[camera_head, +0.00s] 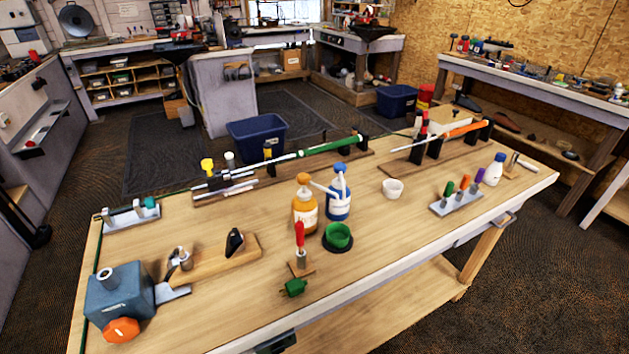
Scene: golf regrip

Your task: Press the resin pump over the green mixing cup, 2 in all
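The green mixing cup (338,234) stands upright on a dark round base (346,249) near the front middle of the bench. Behind it to the left is an amber bottle (305,211) with an orange pump head (303,179). Beside that, just behind the cup, is a blue bottle (339,205) with a blue pump head (340,168). Both carry pale labels too small to read, so I cannot tell which one holds resin. A pale spout shows between the two pump heads. The cup's inside is not clear. Neither of my grippers is in view.
On the wooden bench (400,222), a red-handled tool (299,234) stands in a block left of the cup. A white cup (393,188) and a rack of coloured handles (457,202) are to the right. Golf clubs lie on supports behind. A blue-grey machine (118,296) stands front left.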

